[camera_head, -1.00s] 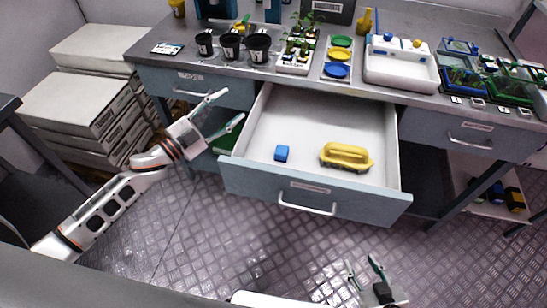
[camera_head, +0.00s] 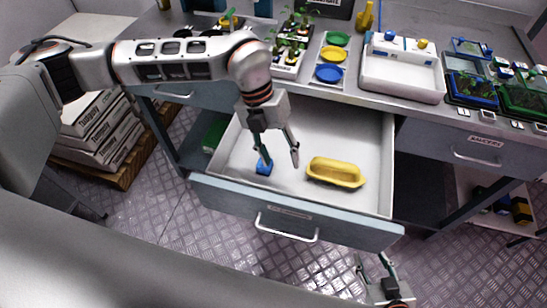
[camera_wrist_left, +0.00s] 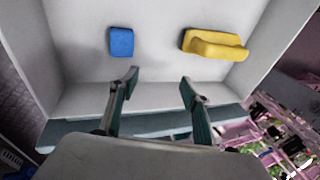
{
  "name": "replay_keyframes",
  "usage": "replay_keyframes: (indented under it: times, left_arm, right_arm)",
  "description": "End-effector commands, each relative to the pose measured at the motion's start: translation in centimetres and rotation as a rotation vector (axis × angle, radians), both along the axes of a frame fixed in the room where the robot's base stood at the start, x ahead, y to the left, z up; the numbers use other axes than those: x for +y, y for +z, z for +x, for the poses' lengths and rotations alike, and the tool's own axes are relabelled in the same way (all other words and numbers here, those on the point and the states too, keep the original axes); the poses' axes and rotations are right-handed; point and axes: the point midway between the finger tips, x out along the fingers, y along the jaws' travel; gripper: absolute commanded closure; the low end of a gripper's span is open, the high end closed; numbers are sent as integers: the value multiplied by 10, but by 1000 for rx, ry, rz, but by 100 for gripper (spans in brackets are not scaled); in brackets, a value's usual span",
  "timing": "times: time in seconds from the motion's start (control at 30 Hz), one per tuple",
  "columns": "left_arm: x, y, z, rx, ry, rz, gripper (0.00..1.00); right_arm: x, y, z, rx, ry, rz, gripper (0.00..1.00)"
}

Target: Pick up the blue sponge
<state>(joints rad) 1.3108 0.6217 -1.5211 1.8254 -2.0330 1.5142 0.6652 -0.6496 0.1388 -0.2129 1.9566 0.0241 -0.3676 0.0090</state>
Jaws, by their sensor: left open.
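The blue sponge (camera_head: 264,167) is a small block lying on the floor of the open drawer (camera_head: 379,190), toward its left. It also shows in the left wrist view (camera_wrist_left: 122,42), up and to the left of the fingers. My left gripper (camera_head: 279,160) is open and empty above the drawer; in the head view one finger partly overlaps the sponge. In the left wrist view the gripper (camera_wrist_left: 158,88) shows its fingers apart, with nothing between them. My right gripper (camera_head: 375,272) is low in front of the drawer, its fingers apart and empty.
The drawer's raised walls surround both. The counter above holds a white tray (camera_head: 404,80), plates and plants.

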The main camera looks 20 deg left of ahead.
Motion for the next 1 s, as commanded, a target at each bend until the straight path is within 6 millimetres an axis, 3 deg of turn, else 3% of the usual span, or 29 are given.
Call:
replay_keyframes:
  times: [0.1, 0.27, 0.67, 1.0]
  left_arm:
    - [35, -1, 13, -79, 10, 193, 53]
    - [53, -6, 18, -127, 19, 305, 53]
    - [52, -40, 19, -129, 21, 314, 53]
    - [46, -83, 23, -128, 20, 312, 53]
  right_arm:
    - [0, 8, 3, -7, 0, 0, 60]
    - [0, 16, 6, -17, 0, 2, 60]
    - [0, 14, 5, -16, 0, 3, 60]
    - [0, 10, 3, -9, 0, 1, 60]
